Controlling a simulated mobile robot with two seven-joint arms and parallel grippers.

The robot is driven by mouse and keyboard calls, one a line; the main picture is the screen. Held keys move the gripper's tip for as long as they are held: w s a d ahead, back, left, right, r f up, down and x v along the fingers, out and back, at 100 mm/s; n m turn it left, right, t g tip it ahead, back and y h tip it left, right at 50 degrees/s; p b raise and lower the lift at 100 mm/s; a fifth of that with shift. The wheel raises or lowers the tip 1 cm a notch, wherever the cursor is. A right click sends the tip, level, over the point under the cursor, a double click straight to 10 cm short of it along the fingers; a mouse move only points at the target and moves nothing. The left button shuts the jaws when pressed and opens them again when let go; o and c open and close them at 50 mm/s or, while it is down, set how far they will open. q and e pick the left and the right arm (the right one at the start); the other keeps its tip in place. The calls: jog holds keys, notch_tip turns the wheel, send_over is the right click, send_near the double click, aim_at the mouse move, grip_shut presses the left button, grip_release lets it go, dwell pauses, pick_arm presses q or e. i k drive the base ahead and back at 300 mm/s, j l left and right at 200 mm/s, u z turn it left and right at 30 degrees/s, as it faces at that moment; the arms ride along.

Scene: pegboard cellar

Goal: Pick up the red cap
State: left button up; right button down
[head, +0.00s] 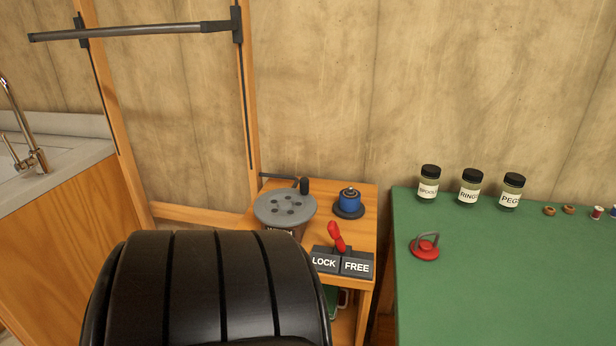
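The red cap (425,249) sits on the green table top at its left part, near the left edge. It is a low red disc with a grey loop handle standing on top. Nothing touches it and it is in full view. Neither of my grippers is in view.
Three labelled jars with black lids, including the RING jar (469,189), stand at the back of the green table (500,290). Small rings and spools lie to their right. A wooden stand (346,228) left of the table holds a grey holed disc (285,207), a blue knob-topped piece (349,202) and a red LOCK/FREE lever (337,237).

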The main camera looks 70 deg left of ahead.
aim_at(425, 250)
jog(key=k+u, duration=0.15)
jog(key=u, duration=1.85)
